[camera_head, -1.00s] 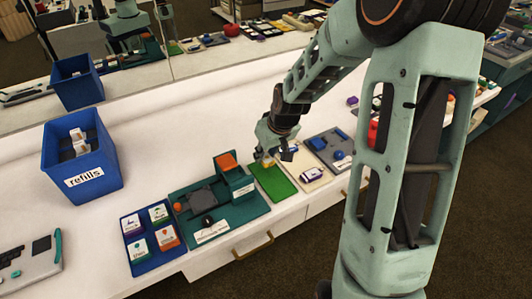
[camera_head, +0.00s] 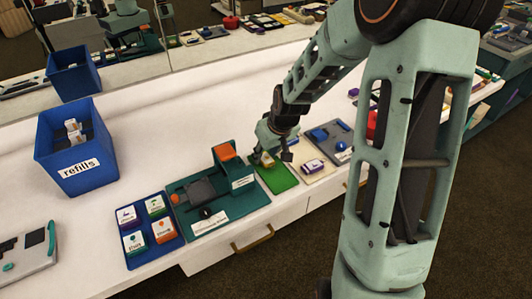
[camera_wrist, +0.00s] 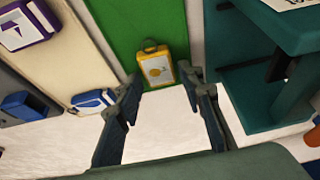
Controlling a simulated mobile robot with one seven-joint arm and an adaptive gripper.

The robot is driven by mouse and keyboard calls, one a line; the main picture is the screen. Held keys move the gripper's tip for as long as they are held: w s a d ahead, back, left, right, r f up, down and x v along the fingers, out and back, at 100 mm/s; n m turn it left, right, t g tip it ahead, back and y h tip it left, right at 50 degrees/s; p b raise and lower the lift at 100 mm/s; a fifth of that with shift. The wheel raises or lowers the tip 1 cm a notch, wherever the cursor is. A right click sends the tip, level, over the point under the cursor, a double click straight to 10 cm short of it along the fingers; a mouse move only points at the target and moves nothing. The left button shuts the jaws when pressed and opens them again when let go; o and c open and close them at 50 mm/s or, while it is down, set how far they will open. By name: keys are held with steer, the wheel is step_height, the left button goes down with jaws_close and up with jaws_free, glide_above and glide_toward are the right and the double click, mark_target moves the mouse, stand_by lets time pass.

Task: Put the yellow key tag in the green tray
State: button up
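The yellow key tag (camera_wrist: 155,67) lies on the green tray (camera_wrist: 120,25), at the end of the tray closest to my fingers in the wrist view. It has a pale label with a round yellow mark. My gripper (camera_wrist: 163,83) is open, its two dark fingers spread to either side of the tag's near end, with nothing held between them. In the head view my gripper (camera_head: 270,152) is over the far end of the green tray (camera_head: 276,179), and the tag is small and partly hidden by the fingers.
A cream tray (camera_wrist: 62,50) with a purple tag (camera_wrist: 22,27) and a blue-and-white item (camera_wrist: 92,99) lies beside the green tray. On the other side stands a teal fixture (camera_head: 215,190). A blue refills bin (camera_head: 80,165) stands left; white counter between is bare.

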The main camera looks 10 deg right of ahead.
steer(key=shift+o, duration=1)
steer(key=shift+r, duration=0.15)
steer(key=v, duration=1.1)
steer(key=shift+s+r, duration=0.2)
steer(key=shift+r, duration=0.1)
steer(key=shift+d, duration=0.1)
